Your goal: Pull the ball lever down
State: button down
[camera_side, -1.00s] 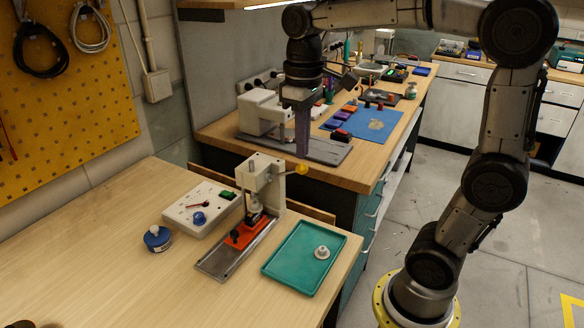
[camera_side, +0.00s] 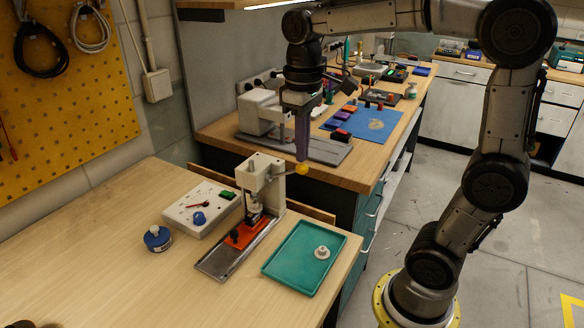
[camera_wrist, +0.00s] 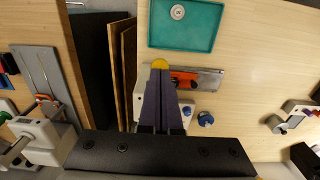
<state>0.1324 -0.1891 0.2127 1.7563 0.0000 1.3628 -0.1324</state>
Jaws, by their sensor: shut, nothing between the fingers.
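The yellow ball (camera_side: 302,169) sits at the end of a thin lever that sticks out to the right from the top of the small white press (camera_side: 262,172). My gripper (camera_side: 302,159) points straight down with its purple fingers closed and empty. Its fingertips are right above the ball, at or very near its top; I cannot tell whether they touch. In the wrist view the ball (camera_wrist: 160,64) shows just beyond the fingertips (camera_wrist: 160,76), which hide most of the press and the lever.
A teal tray (camera_side: 275,265) with a small white part (camera_side: 322,252) lies right of the press. An orange piece (camera_side: 240,237) lies on the press's metal base. A white control box (camera_side: 185,217) and a blue round container (camera_side: 158,238) stand to the left. A second bench is behind.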

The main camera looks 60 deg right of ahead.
aim_at(306, 167)
jog(key=shift+f, duration=0.8)
jog(key=shift+s+f, duration=0.35)
jog(key=shift+f, duration=0.3)
jog(key=shift+s+f, duration=0.1)
jog(key=shift+f, duration=0.15)
jog(key=shift+s+f, duration=0.25)
jog(key=shift+f, duration=0.7)
jog(key=shift+f, duration=1.35)
dwell(0.4)
jog(key=shift+r, duration=0.1)
dwell(0.3)
jog(key=shift+w+r, duration=0.2)
jog(key=shift+r, duration=1.55)
jog(key=shift+w+r, duration=0.25)
jog(key=shift+r, duration=1.45)
jog(key=shift+w+r, duration=0.2)
jog(key=shift+r, duration=1.8)
